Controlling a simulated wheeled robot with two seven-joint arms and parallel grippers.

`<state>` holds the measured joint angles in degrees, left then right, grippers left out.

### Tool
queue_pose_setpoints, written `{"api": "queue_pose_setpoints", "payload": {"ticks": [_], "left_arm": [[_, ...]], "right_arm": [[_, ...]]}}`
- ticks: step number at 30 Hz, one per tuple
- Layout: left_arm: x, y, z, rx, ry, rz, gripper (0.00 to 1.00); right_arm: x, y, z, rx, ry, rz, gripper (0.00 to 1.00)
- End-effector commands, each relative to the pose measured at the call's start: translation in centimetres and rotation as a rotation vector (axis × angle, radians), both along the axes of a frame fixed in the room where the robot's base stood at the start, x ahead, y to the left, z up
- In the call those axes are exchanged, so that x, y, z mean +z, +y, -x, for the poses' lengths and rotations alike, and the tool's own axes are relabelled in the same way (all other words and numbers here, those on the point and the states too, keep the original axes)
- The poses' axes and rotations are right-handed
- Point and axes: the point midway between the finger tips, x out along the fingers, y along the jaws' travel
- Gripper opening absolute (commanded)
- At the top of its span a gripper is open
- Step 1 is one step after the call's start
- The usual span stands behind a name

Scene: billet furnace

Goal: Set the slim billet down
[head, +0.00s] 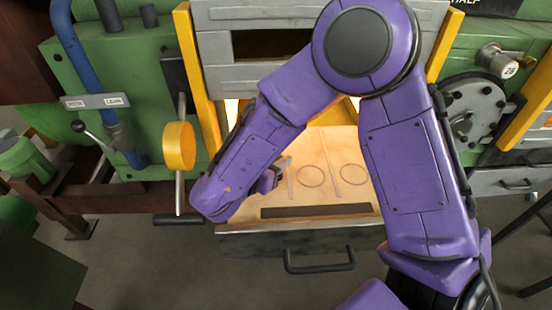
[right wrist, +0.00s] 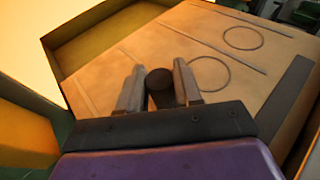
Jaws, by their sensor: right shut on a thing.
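The slim billet (right wrist: 160,79) is a dark, narrow cylinder, seen from its end in the right wrist view. My right gripper (right wrist: 159,88) is shut on it, with a pale finger on each side. In the head view my right gripper (head: 277,176) is mostly hidden behind my purple forearm, over the left part of the pale hearth plate (head: 345,196). The plate has two drawn circles, which lie to the right of the gripper, and thin raised strips. I cannot tell whether the billet's lower end touches the plate. My left gripper is not in view.
The glowing furnace mouth (right wrist: 25,60) is close on the left in the wrist view. A dark bar (head: 316,211) runs along the plate's front, above a drawer handle (head: 319,262). A yellow knob (head: 180,146) stands left of my forearm. Both circles are empty.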

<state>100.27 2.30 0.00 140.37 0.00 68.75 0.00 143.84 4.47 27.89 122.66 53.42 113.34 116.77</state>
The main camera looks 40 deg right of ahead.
Motion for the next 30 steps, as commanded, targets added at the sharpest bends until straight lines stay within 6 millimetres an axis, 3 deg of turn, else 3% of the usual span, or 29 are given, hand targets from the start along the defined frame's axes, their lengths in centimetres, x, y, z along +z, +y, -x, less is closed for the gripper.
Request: {"api": "queue_pose_setpoints", "payload": {"ticks": [1, 3, 11, 14, 17, 24, 30], "left_arm": [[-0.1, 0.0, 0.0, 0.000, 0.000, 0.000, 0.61], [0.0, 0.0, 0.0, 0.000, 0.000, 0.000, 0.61], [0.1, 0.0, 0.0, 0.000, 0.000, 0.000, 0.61], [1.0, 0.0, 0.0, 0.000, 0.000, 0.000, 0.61], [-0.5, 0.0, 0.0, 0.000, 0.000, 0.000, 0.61], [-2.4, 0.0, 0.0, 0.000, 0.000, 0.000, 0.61], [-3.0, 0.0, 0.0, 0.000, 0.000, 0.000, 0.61]], "right_arm": [[0.0, 0.0, 0.0, 0.000, 0.000, 0.000, 0.44], [0.0, 0.0, 0.0, 0.000, 0.000, 0.000, 0.61], [0.1, 0.0, 0.0, 0.000, 0.000, 0.000, 0.61], [0.9, 0.1, 0.0, 0.001, -0.001, 0.001, 0.61], [0.7, 2.0, 0.6, 0.003, -0.004, -0.001, 0.61], [2.6, 7.7, 2.6, 0.004, -0.005, 0.000, 0.61], [3.7, 10.4, 3.6, 0.000, -0.002, 0.000, 0.61]]}}
